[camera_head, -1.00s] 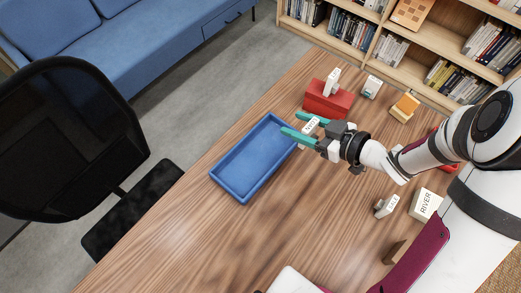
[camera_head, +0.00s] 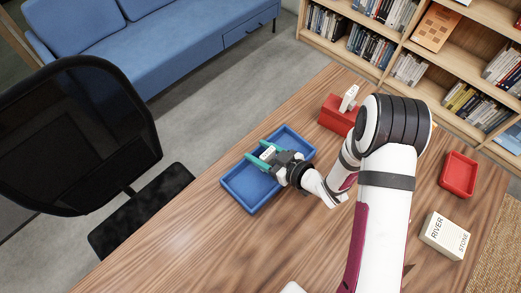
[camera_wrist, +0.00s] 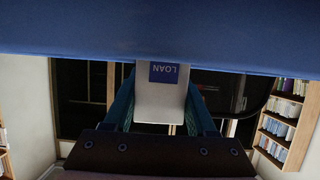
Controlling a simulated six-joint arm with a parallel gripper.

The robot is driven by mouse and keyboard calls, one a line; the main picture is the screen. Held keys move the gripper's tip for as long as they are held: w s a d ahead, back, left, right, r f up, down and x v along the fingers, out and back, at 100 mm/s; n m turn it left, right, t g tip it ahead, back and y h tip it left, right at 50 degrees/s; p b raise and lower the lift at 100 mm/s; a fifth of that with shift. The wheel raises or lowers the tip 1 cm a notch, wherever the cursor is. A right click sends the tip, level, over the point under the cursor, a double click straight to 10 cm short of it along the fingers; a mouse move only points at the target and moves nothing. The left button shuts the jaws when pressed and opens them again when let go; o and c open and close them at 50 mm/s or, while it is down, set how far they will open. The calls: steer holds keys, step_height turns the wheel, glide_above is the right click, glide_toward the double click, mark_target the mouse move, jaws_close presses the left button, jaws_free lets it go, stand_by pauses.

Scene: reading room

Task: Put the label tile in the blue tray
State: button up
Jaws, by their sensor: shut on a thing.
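The label tile (camera_head: 268,153) is small and white. In the wrist view the tile (camera_wrist: 160,104) carries a blue patch reading LOAN, upside down. My gripper (camera_head: 262,152) is shut on it, with teal fingers on either side. Gripper and tile are over the blue tray (camera_head: 243,186) in the head view. In the wrist view the tray (camera_wrist: 150,35) fills the top as a blue band, and the tile's far end meets its edge. I cannot tell whether the tile touches the tray.
A red box (camera_head: 335,116) with a white object (camera_head: 349,97) on top stands behind the tray. A red tray (camera_head: 459,174) and a white RIVER STONE box (camera_head: 445,236) are at the right. A black chair (camera_head: 80,135) stands at the left table edge.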

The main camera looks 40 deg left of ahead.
steer(key=shift+f, duration=0.25)
steer(key=o, duration=1.4)
steer(key=shift+s, duration=0.1)
